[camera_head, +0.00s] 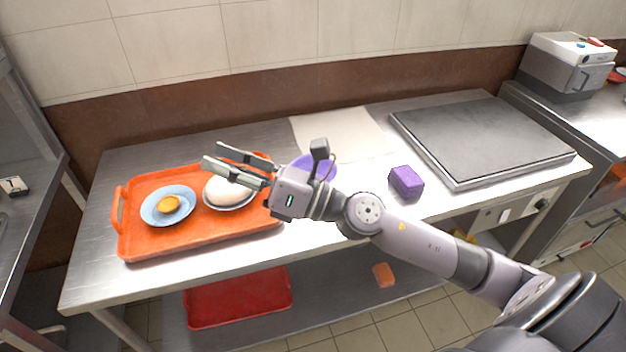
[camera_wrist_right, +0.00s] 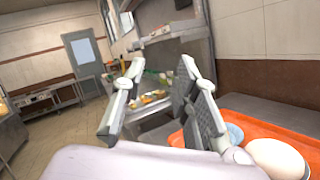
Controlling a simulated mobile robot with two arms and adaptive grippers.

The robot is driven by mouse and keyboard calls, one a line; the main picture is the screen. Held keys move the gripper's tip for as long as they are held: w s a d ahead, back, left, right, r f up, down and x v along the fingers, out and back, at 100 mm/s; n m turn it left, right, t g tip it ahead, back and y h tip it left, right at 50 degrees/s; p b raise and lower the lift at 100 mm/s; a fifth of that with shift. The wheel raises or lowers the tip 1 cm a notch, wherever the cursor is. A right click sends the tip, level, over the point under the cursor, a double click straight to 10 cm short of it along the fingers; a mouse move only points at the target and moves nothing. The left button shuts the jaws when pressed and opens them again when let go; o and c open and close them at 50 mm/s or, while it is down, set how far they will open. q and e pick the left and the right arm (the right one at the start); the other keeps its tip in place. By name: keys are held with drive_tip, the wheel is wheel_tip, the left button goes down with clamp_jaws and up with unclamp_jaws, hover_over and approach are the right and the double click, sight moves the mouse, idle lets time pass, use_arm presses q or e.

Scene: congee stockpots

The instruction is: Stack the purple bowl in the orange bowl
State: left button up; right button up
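The purple bowl (camera_head: 320,166) stands on the steel table just right of the orange tray, partly hidden behind my right gripper and wrist. I cannot make out an orange bowl for sure; a bit of orange shows behind the gripper fingers at the tray's back edge, and it may be the tray itself. My right gripper (camera_head: 213,156) is above the tray, pointing left, with its fingers apart and nothing between them. In the right wrist view its open fingers (camera_wrist_right: 161,66) also show empty. My left gripper is not in view.
The orange tray (camera_head: 140,243) holds a blue dish (camera_head: 150,212) with a yolk-like item and a pale dish with a white round item (camera_head: 222,190). A purple block (camera_head: 406,182), a paper sheet (camera_head: 340,133) and a dark griddle plate (camera_head: 480,135) lie to the right.

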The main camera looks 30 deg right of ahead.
wheel_tip(320, 180, down, 8)
drive_tip(key=s+d+n+g+h, duration=0.15)
drive_tip(key=n+g, duration=0.25)
drive_tip(key=n, duration=0.4)
drive_tip(key=d+n+g+h, duration=0.1)
drive_tip(key=n+g+h, duration=0.25)
drive_tip(key=n, duration=0.45)
drive_tip(key=w+d+f+n+h, duration=0.1)
drive_tip(key=w+d+n+h, duration=0.15)
drive_tip(key=d+h, duration=1.6)
drive_tip(key=y+p, duration=0.2)
drive_tip(key=y, duration=0.5)
approach(335, 175)
drive_tip(key=shift+n+g, duration=0.25)
drive_tip(key=shift+n, duration=0.1)
drive_tip(key=x, duration=0.2)
drive_tip(key=p+x, duration=0.1)
drive_tip(key=x, duration=0.1)
drive_tip(key=a+x, duration=0.1)
drive_tip(key=x, duration=0.1)
drive_tip(key=shift+f+p, duration=0.1)
drive_tip(key=shift+p, duration=0.3)
drive_tip(key=shift+w+f, duration=0.25)
drive_tip(key=shift+f, duration=0.1)
clamp_jaws()
